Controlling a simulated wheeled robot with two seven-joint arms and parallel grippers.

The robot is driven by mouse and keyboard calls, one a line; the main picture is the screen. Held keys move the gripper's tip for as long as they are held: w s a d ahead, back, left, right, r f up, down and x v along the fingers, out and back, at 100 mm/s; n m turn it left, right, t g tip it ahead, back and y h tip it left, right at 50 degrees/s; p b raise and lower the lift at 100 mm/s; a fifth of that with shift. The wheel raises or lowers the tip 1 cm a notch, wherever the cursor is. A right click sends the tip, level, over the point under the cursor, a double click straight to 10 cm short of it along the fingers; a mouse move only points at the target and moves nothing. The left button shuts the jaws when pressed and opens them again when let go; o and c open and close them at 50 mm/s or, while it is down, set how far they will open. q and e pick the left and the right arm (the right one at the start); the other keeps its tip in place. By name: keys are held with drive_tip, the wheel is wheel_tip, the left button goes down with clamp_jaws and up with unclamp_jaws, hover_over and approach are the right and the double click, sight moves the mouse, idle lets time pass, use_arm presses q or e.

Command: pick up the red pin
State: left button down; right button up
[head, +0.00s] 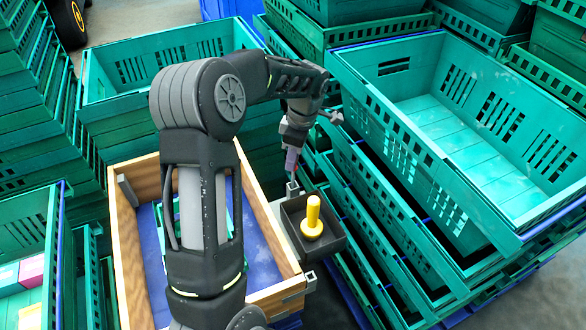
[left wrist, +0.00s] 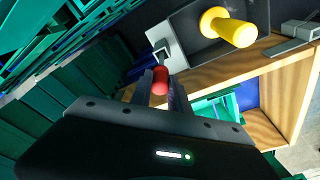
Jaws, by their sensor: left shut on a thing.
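The red pin (left wrist: 160,80) is between the fingers of my left gripper (left wrist: 160,96) in the left wrist view. The gripper is shut on it. In the head view my left gripper (head: 291,162) points down just above a small square metal socket (head: 293,189) at the corner of the wooden box; the pin itself is hardly visible there. In the left wrist view the socket (left wrist: 162,52) is right by the pin's end; I cannot tell whether the pin touches it. My right gripper is not in view.
A dark tray (head: 330,243) with a yellow peg (head: 312,216) is fixed beside the wooden box (head: 128,270). The box has a blue floor. Stacked green crates (head: 440,120) stand close on the right, with more at the left and back.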

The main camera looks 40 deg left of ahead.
use_arm(q)
wheel_tip(320, 180, up, 5)
drive_tip(key=shift+f, duration=0.15)
idle(0.8)
